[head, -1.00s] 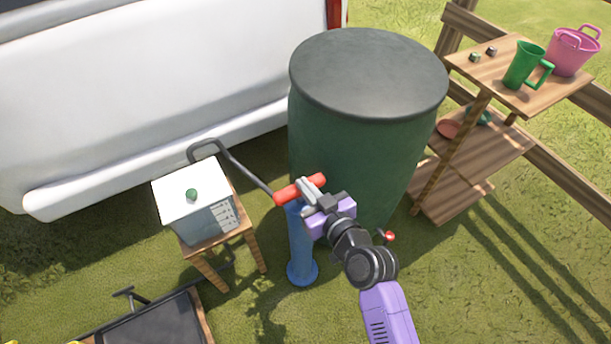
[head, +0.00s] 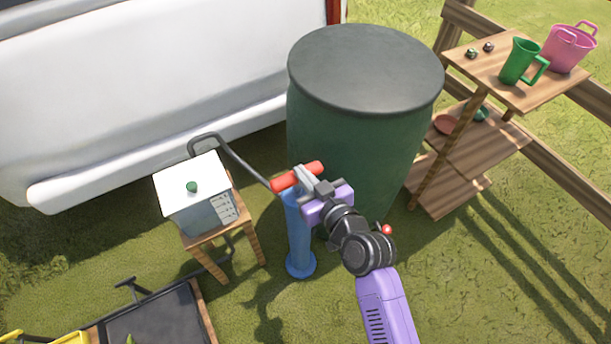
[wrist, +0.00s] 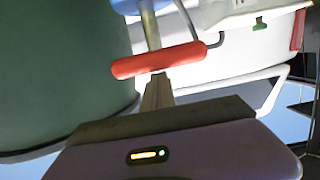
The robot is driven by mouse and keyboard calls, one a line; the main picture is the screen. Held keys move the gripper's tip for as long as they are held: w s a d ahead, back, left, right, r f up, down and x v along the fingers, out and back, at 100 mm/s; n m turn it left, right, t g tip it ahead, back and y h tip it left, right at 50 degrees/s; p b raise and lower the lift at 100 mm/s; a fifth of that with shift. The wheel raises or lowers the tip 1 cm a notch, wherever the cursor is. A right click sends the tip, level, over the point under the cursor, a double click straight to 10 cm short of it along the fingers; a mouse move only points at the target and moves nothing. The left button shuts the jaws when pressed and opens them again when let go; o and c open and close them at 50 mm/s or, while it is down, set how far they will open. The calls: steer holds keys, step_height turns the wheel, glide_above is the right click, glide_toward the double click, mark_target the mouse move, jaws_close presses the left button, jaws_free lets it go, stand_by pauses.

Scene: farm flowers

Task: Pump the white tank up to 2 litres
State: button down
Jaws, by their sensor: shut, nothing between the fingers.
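The white tank (head: 200,198) has a white top with a green knob and a bluish body with dark marks on its right side. The level inside cannot be read. A grey hose (head: 245,165) runs from behind it to the blue pump (head: 299,240), which stands upright on the grass. The pump's red handle (head: 297,176) lies crosswise on top; the wrist view shows the handle (wrist: 140,63) with a rod beyond it. My gripper (wrist: 157,88) is shut and empty, its fingertips right at the handle's middle. Whether they touch is unclear.
A big green barrel (head: 360,140) stands close behind and right of the pump. A wooden stool (head: 205,235) carries the tank. A dark cart (head: 160,320) is at lower left. A wooden shelf (head: 520,95) with a green jug (head: 518,62) and pink bucket (head: 568,50) stands right.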

steer(key=v, duration=0.9)
steer(key=shift+s+d, duration=0.25)
stand_by(1.3)
steer(key=s+d+r+m+t+h+p, duration=0.2)
steer(key=s+d+r+m+t+h, duration=0.2)
steer(key=s+d+r, duration=0.5)
steer(key=s+d+r+m+h+p, duration=0.1)
steer(key=s+d+r+p, duration=0.1)
steer(key=s, duration=0.5)
steer(key=s+d+r+m+g+h+p, duration=0.1)
steer(key=s+d, duration=0.3)
steer(key=s, duration=0.4)
steer(key=s+d+r+h+p, duration=0.2)
steer(key=s+d+p, duration=0.1)
steer(key=s, duration=0.5)
steer(key=shift+d+r+m+g+p, duration=0.3)
steer(key=shift+d+m+g, duration=0.1)
